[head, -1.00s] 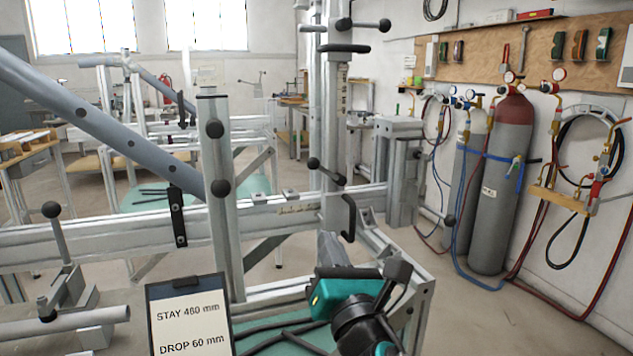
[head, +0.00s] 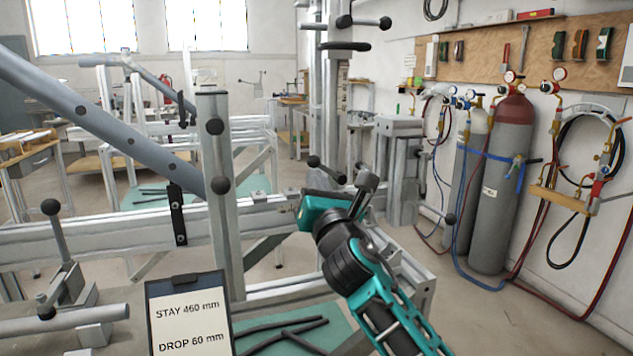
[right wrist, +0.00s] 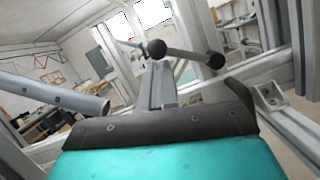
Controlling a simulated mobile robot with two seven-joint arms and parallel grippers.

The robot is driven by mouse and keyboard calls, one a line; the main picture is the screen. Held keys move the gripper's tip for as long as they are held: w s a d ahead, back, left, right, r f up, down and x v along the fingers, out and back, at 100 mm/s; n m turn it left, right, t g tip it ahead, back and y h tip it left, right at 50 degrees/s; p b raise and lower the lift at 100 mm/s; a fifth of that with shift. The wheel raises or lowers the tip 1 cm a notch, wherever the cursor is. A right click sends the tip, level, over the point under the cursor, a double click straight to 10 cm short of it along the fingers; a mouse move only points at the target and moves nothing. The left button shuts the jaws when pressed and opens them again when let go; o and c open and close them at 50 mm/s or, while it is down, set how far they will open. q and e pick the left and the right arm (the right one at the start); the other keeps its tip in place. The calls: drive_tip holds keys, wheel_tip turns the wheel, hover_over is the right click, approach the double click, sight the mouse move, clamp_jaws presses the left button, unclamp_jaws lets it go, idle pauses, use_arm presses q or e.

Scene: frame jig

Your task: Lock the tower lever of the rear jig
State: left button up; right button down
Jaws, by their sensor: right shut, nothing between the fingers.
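The jig's tall metal tower (head: 317,90) stands right of centre in the head view. Low on it is a lever (head: 328,171) with a black ball knob; higher up is another lever (head: 365,22). The frames do not name which is the tower lever. My right gripper (head: 318,208) is shut and empty, just below and in front of the low lever; its fingers are mostly hidden by its teal body. In the right wrist view, a lever with black ball knobs (right wrist: 157,48) shows just beyond the gripper, apart from it. My left gripper is not in view.
A post (head: 218,190) with black knobs stands to the left, beside a grey-blue tube (head: 100,115). A card (head: 188,315) reads STAY 460 mm, DROP 60 mm. Jig rails (head: 100,243) run across. Gas cylinders (head: 505,180) stand at the right wall.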

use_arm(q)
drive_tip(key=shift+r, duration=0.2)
use_arm(e)
drive_tip(key=shift+r, duration=0.15)
use_arm(q)
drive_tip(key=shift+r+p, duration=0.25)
drive_tip(key=shift+p, duration=0.05)
use_arm(e)
drive_tip(key=shift+d+r+m+h, duration=0.1)
drive_tip(key=shift+r+m+h, duration=0.05)
drive_tip(key=shift+m+h, duration=0.3)
